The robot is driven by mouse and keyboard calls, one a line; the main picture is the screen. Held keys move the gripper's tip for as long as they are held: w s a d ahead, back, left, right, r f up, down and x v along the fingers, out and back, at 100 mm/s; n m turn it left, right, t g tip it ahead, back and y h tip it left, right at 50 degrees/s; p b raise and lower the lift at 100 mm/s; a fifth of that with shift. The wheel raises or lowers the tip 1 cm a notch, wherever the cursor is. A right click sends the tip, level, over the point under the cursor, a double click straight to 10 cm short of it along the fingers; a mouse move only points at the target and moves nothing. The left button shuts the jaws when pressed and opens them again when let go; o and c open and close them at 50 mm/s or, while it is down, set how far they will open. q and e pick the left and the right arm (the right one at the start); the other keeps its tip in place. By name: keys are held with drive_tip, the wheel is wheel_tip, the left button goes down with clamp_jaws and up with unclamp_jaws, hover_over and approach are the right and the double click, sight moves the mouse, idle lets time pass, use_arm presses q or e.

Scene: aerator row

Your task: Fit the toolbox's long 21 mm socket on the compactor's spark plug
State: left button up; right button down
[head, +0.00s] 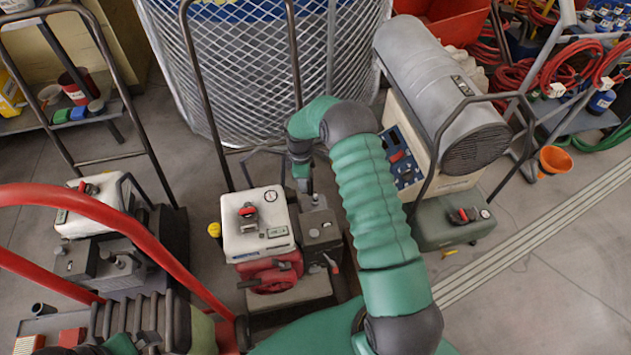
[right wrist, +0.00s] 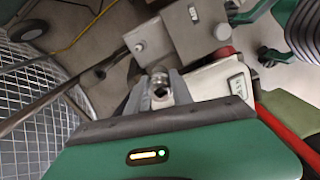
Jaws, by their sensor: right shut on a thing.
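My right gripper (head: 303,182) hangs over the grey box on the right side of the red engine with the white tank (head: 258,222), which looks like the compactor. In the right wrist view, my right gripper (right wrist: 163,88) is shut on a short metallic cylinder with a hollow end, which looks like the socket (right wrist: 160,92). The fingers and arm hide most of it in the head view. I cannot make out the spark plug or whether the socket touches it. A grey tray (head: 70,324) with red blocks and a dark cylinder lies lower left; I cannot tell if it is the toolbox. My left gripper does not show clearly.
A second machine with a white tank (head: 97,200) stands at the left. A grey cylindrical heater (head: 430,85) and a green tank (head: 455,226) stand at the right. A wire mesh cage (head: 250,70) is behind. Red tubes (head: 120,215) cross the lower left. Floor is clear at lower right.

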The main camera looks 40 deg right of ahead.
drive_tip(key=w+d+f+n+b, duration=0.1)
drive_tip(key=d+f+n+b, duration=0.15)
drive_tip(key=d, duration=0.35)
drive_tip(key=b, duration=0.3)
hover_over(316, 197)
drive_tip(key=f, duration=0.4)
drive_tip(key=shift+w+d+f, duration=0.2)
drive_tip(key=shift+w+f, duration=0.15)
drive_tip(key=shift+f, duration=0.15)
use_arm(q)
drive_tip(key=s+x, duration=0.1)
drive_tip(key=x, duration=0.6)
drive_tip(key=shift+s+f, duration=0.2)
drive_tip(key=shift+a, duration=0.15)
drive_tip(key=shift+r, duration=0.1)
use_arm(e)
drive_tip(key=shift+f, duration=0.2)
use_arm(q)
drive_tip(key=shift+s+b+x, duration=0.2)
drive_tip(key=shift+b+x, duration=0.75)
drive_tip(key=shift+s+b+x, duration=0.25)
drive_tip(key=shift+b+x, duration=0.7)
use_arm(e)
drive_tip(key=shift+s+f, duration=0.1)
drive_tip(key=shift+f, duration=2.55)
